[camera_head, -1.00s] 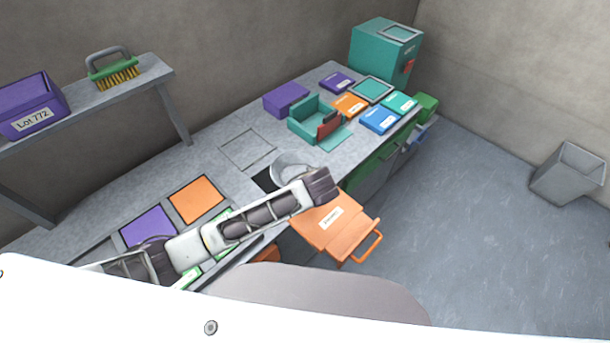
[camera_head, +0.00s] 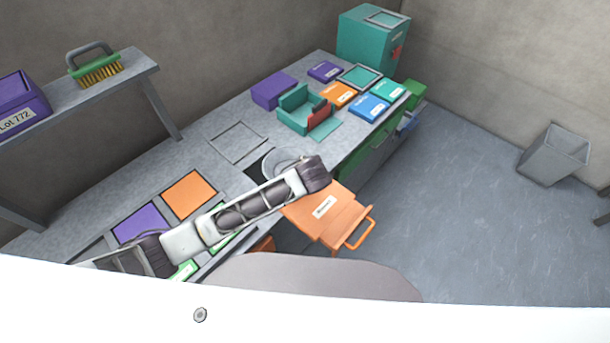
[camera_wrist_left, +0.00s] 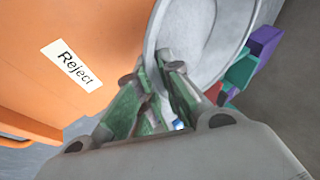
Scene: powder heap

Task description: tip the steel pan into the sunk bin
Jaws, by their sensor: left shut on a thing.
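The steel pan (camera_head: 278,158) is a round grey dish over the bench, partly hidden behind my left arm in the head view. A dark square opening (camera_head: 256,167) in the bench top, which looks like the sunk bin, shows partly beside the pan. I cannot tell the pan's exact tilt or contents. My right gripper is not in view.
An orange panel with a handle (camera_head: 345,207) sticks out at the bench front; its label (camera_wrist_left: 71,66) reads "Reject". A teal box (camera_head: 300,108) and several coloured flat boxes stand farther along the bench. A grey bin (camera_head: 553,155) stands on the floor at right.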

